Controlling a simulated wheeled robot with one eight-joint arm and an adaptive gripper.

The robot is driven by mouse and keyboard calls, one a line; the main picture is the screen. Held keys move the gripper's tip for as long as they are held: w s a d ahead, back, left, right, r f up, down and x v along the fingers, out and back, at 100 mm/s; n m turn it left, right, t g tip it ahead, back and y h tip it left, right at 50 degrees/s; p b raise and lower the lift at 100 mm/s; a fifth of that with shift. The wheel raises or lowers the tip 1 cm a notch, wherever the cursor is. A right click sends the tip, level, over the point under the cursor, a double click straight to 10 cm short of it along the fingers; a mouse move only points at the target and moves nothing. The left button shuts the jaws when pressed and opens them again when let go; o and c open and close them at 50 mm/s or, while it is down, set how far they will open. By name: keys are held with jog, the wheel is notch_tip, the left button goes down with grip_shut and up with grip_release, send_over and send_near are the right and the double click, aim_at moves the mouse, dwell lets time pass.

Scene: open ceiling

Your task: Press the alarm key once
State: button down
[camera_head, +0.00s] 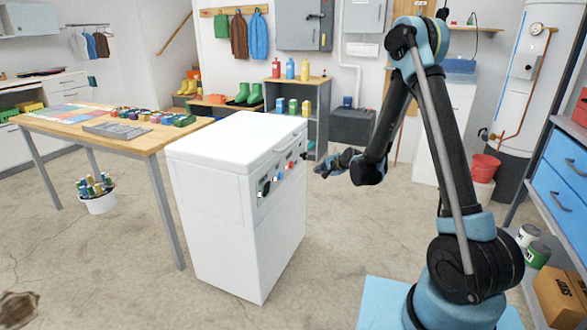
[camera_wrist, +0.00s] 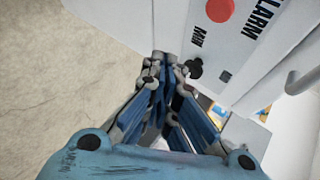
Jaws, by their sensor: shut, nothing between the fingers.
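The white machine (camera_head: 235,215) stands in the middle of the head view, with a row of coloured controls on its right-hand face. In the wrist view, a round red button (camera_wrist: 219,10) sits on the panel beside large letters reading ALARM (camera_wrist: 262,16), at the top edge. A black knob (camera_wrist: 195,68) sits lower, near a small label reading MAIN (camera_wrist: 197,36). My gripper (camera_wrist: 166,60) is shut and empty, its tips just left of the black knob; I cannot tell whether they touch. In the head view, my gripper (camera_head: 318,170) is just right of the panel.
A handle (camera_wrist: 303,82) juts out at the right of the wrist view. A wooden table (camera_head: 150,137) with trays stands left of the machine. A grey shelf (camera_head: 296,95) stands behind.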

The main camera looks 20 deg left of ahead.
jog(key=shift+a, duration=0.15)
jog(key=a, duration=0.8)
jog(key=shift+w+a, duration=0.2)
jog(key=shift+w, duration=0.15)
jog(key=shift+a, duration=0.2)
dwell(1.1)
jog(key=shift+a+r, duration=0.1)
jog(key=shift+a, duration=0.15)
jog(key=shift+a, duration=0.45)
dwell(0.8)
jog(key=shift+d, duration=0.9)
jog(key=shift+s+d, duration=0.15)
jog(key=shift+d, duration=1.1)
jog(key=shift+s+d, duration=0.1)
jog(key=shift+d, duration=1.15)
